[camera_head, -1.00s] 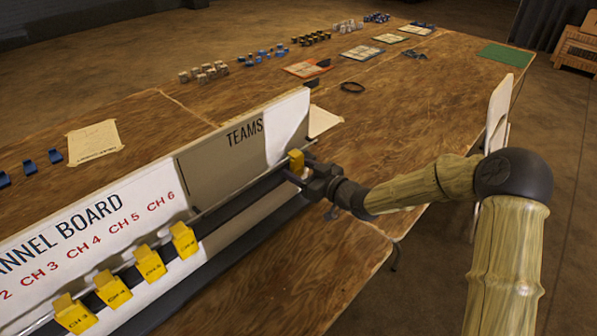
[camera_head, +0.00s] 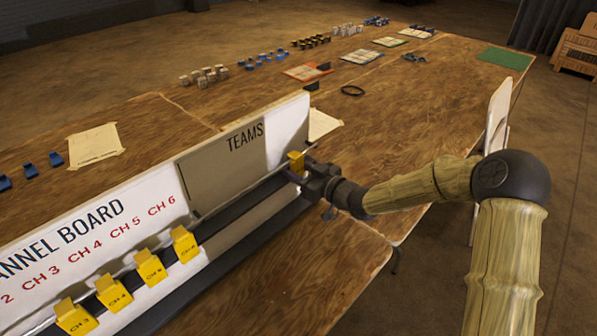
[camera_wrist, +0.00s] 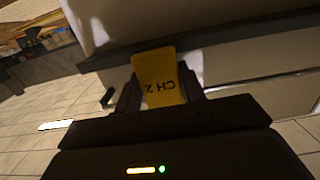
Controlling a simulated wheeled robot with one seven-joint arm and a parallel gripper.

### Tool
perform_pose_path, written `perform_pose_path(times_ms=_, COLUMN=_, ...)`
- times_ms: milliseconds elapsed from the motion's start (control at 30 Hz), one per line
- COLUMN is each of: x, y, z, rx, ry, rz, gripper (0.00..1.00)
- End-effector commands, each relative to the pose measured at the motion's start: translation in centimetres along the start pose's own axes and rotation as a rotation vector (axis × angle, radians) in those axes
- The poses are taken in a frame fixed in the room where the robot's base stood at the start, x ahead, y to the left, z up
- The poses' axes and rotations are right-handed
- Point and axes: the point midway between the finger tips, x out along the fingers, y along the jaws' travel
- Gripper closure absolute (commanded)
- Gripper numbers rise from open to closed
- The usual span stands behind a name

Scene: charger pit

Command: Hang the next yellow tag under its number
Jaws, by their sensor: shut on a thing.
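My gripper (camera_head: 300,176) is shut on a yellow tag (camera_head: 296,161) at the right end of the channel board (camera_head: 90,238), by the TEAMS panel. In the wrist view the held tag (camera_wrist: 159,77) reads CH 2, upside down, between the fingers. I cannot tell whether it touches the rail (camera_head: 245,195). Yellow tags CH 3 (camera_head: 77,319), CH 4 (camera_head: 114,294), CH 5 (camera_head: 151,271) and CH 6 (camera_head: 185,246) hang in a row on the rail under the red numbers. The board's left end, with the lowest number, is out of view.
The board stands on a long wooden table (camera_head: 290,270). Blue clips (camera_head: 56,159) and a taped paper (camera_head: 95,146) lie behind it. Cards, radios and small blocks line the far table. A white chair (camera_head: 497,115) stands at the right edge.

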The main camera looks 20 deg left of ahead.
Motion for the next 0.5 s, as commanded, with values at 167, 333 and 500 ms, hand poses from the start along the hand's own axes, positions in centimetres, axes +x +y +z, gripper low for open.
perform_pose_path(times_ms=167, x=-0.07, y=0.00, z=-0.74, rx=-0.001, ry=0.000, rz=0.000, gripper=0.81)
perform_pose_path(times_ms=333, x=-0.09, y=0.00, z=-0.92, rx=0.000, ry=0.000, rz=0.000, gripper=0.81)
perform_pose_path(times_ms=500, x=-0.08, y=0.00, z=-0.87, rx=0.000, ry=0.000, rz=0.000, gripper=0.81)
